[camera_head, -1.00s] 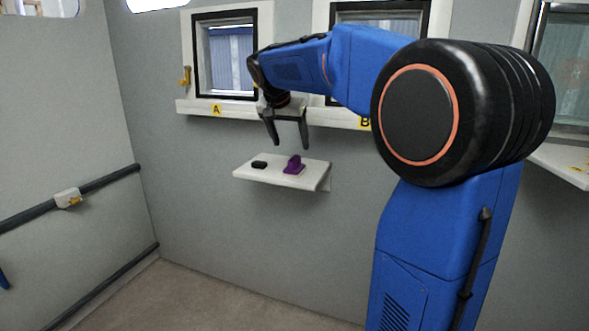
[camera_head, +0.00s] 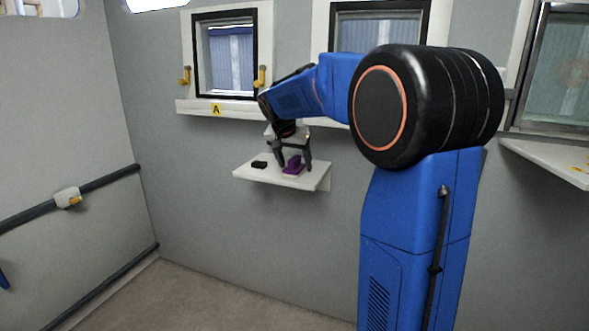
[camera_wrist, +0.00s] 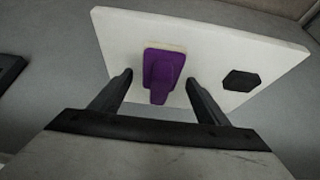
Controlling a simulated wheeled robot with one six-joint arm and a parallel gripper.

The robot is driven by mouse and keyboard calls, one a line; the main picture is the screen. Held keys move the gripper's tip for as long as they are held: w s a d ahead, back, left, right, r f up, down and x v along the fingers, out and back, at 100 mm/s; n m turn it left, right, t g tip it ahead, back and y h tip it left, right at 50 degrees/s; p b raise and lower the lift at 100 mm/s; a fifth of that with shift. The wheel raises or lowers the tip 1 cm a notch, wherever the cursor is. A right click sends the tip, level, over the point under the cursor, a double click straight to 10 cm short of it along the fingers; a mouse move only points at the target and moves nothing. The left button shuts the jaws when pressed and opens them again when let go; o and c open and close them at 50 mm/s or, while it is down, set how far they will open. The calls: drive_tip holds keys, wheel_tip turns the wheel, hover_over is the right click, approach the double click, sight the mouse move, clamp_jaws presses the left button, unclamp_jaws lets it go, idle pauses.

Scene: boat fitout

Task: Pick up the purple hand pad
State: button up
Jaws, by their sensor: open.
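The purple hand pad (camera_head: 293,166) sits on a small white wall shelf (camera_head: 252,176), right of a black object. In the wrist view the purple pad (camera_wrist: 163,72) has a flat base and a raised grip, and lies between and a little beyond my fingertips. My gripper (camera_head: 294,164) is open, pointing down over the pad, one finger on each side in the head view. In the wrist view my gripper (camera_wrist: 160,78) holds nothing, and the fingers look apart from the pad.
A black block (camera_head: 259,164) lies on the shelf to the left of the pad; the wrist view shows it (camera_wrist: 241,81) on the right. A window with a sill (camera_head: 240,110) marked A is above the shelf. A dark rail (camera_head: 110,177) runs along the left wall.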

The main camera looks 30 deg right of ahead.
drive_tip(key=c, duration=1.3)
